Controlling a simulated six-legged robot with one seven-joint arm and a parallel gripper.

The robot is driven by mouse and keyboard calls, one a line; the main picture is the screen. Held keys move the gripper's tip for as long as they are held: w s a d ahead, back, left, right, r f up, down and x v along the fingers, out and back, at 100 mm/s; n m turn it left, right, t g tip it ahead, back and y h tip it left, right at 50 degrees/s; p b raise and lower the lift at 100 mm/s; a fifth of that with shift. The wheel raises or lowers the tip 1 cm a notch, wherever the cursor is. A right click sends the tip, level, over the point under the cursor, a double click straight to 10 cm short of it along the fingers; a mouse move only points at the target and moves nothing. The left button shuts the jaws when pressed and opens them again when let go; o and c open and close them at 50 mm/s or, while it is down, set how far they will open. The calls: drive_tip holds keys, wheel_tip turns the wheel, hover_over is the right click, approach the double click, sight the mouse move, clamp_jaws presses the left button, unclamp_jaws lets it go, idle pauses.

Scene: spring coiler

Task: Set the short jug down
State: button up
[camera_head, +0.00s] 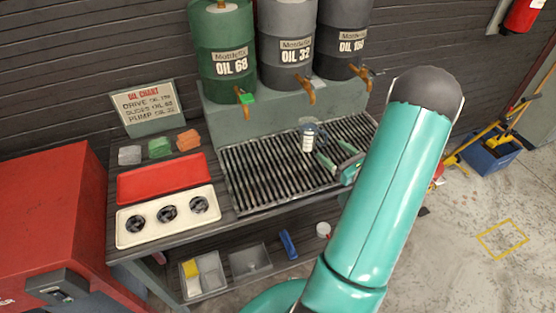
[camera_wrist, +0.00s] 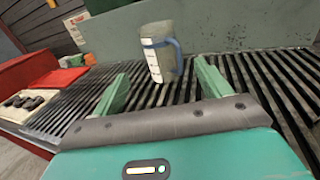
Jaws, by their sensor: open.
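The short jug (camera_wrist: 160,58) is a grey, see-through vessel with a white scale strip and a blue handle and band. It stands upright on the slatted grate (camera_head: 265,170), and in the head view the jug (camera_head: 308,138) is below the drum taps. My gripper (camera_wrist: 155,88) is open, with its two green fingers apart and nothing between them. The jug is beyond the fingertips in the wrist view, apart from them. In the head view my gripper (camera_head: 336,158) is just right of the jug, partly hidden by my arm.
Green and grey oil drums (camera_head: 222,45) with orange taps stand behind the grate. A red tray (camera_head: 165,180) and a cream tray with three dark round parts (camera_head: 125,230) are at its left. A red cabinet (camera_head: 50,200) is at far left. Bare grate lies left of the jug.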

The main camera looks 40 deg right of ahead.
drive_tip(key=w+a+r+n+g+y, duration=0.25)
drive_tip(key=a+r+n+y, duration=0.2)
drive_tip(key=a, duration=0.45)
drive_tip(key=w+a+r+n+g+y, duration=0.1)
drive_tip(key=a+r+n+g+y, duration=0.25)
drive_tip(key=a+n, duration=0.4)
drive_tip(key=w+a+r+n+g+y, duration=0.2)
drive_tip(key=a+r+n+g+y, duration=0.15)
drive_tip(key=a, duration=0.65)
drive_tip(key=s+a+r+n+g+h, duration=0.35)
drive_tip(key=s+a+n+g, duration=0.25)
drive_tip(key=a+n, duration=0.45)
drive_tip(key=s+a+r+n+t+h, duration=0.2)
drive_tip(key=s+r+n+h, duration=0.4)
drive_tip(key=n, duration=0.4)
drive_tip(key=shift+a+r+t+h, duration=0.35)
drive_tip(key=shift+r+t+h, duration=0.2)
drive_tip(key=shift+h, duration=0.15)
